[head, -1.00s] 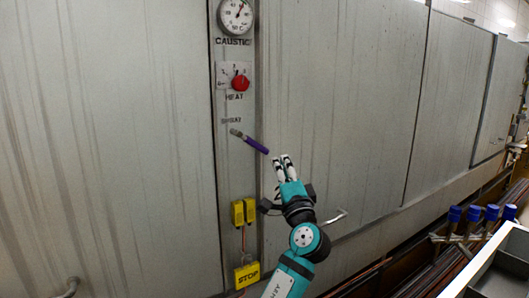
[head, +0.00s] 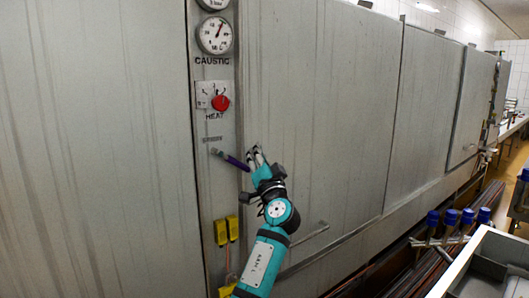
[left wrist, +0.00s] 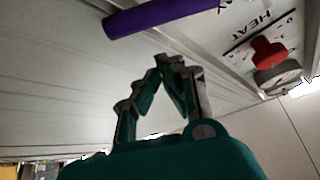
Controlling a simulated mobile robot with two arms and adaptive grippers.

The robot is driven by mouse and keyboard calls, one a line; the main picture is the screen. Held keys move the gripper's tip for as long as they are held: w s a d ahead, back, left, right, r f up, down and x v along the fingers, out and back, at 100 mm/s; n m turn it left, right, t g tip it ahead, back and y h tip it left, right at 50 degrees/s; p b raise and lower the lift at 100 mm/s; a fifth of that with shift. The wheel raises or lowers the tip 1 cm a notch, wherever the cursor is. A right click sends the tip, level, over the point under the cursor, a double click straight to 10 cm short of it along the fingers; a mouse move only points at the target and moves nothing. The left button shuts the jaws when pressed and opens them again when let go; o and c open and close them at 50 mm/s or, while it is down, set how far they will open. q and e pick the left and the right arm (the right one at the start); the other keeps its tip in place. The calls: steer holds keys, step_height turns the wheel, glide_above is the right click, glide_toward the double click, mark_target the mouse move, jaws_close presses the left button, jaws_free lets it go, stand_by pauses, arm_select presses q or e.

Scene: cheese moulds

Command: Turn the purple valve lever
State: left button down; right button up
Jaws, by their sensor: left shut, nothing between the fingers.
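The purple valve lever (head: 234,161) sticks out from the panel strip below the HEAT knob, sloping down to the right from its grey pivot. In the left wrist view the lever (left wrist: 165,17) crosses the top of the picture, beyond the fingertips. My left gripper (head: 255,149) is shut and empty, with its fingertips close to the right of the lever's free end. In the left wrist view the gripper (left wrist: 170,62) has its fingertips together, apart from the lever in the picture. Whether they touch cannot be told from the head view. My right gripper is not in view.
The red HEAT knob (head: 221,103) and a round gauge (head: 215,35) are above the lever. Yellow boxes (head: 226,230) are below it. Large grey metal panels (head: 320,120) flank the strip. Blue-capped valves (head: 450,217) and a metal-edged tray (head: 478,268) are at lower right.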

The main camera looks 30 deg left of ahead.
mark_target(232, 161)
arm_select(q)
steer(key=shift+s+a+f, duration=0.25)
steer(key=shift+s+f, duration=0.1)
steer(key=shift+f, duration=0.15)
steer(key=shift+s+a+f, duration=0.25)
steer(key=shift+s+f, duration=0.05)
steer(key=shift+f, duration=0.2)
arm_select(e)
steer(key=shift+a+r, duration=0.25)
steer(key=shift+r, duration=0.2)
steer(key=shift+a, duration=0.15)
arm_select(q)
steer(key=shift+s+a+f+b, duration=0.15)
steer(key=shift+s+f+b, duration=0.15)
steer(key=shift+f+b, duration=0.7)
steer(key=shift+r, duration=0.45)
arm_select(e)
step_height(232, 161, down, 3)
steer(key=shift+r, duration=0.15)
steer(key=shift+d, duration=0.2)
